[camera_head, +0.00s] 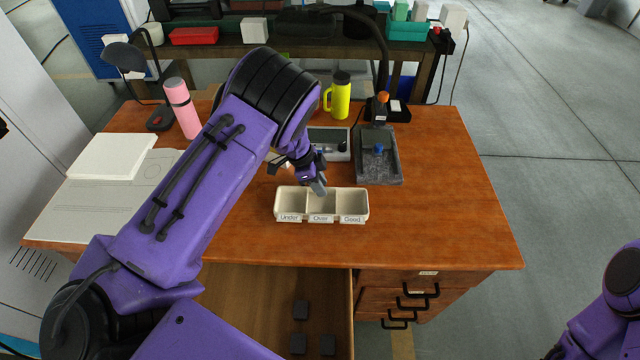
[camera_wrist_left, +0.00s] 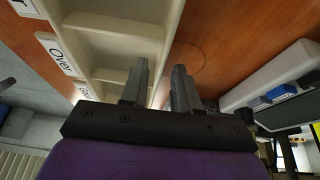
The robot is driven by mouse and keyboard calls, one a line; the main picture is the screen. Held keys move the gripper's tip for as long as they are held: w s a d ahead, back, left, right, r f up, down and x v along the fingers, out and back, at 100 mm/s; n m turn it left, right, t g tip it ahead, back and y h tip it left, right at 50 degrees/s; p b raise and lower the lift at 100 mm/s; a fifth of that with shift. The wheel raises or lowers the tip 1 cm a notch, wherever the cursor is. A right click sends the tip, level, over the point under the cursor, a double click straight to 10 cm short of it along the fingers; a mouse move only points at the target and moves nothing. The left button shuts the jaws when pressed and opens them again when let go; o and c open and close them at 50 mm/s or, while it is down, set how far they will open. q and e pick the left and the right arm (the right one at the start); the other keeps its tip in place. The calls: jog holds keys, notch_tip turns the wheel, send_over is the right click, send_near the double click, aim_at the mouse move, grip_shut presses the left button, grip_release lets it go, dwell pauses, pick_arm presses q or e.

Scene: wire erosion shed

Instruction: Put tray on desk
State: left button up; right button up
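The cream tray (camera_head: 322,217) has three compartments labelled Under, Over and Good. It appears upright on the wooden desk (camera_head: 440,215), near the front edge. My left gripper (camera_head: 319,187) is at the tray's back wall, by the middle compartment. In the left wrist view, the two fingers (camera_wrist_left: 160,85) stand apart, with the tray's long wall (camera_wrist_left: 174,30) running into the gap between them. Whether the fingers touch the wall is unclear. My right arm shows at the lower right in the head view, but its gripper is not in view.
An open drawer (camera_head: 255,300) below holds several dark blocks. Behind the tray are a grey device (camera_head: 330,143), a stone-like stand (camera_head: 379,170) and a yellow bottle (camera_head: 338,97). A pink bottle (camera_head: 181,107) and papers are left. The desk's right side is clear.

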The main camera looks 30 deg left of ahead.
pick_arm(q)
jog(key=b+v, duration=0.1)
jog(key=v, duration=1.1)
jog(key=shift+d, duration=0.1)
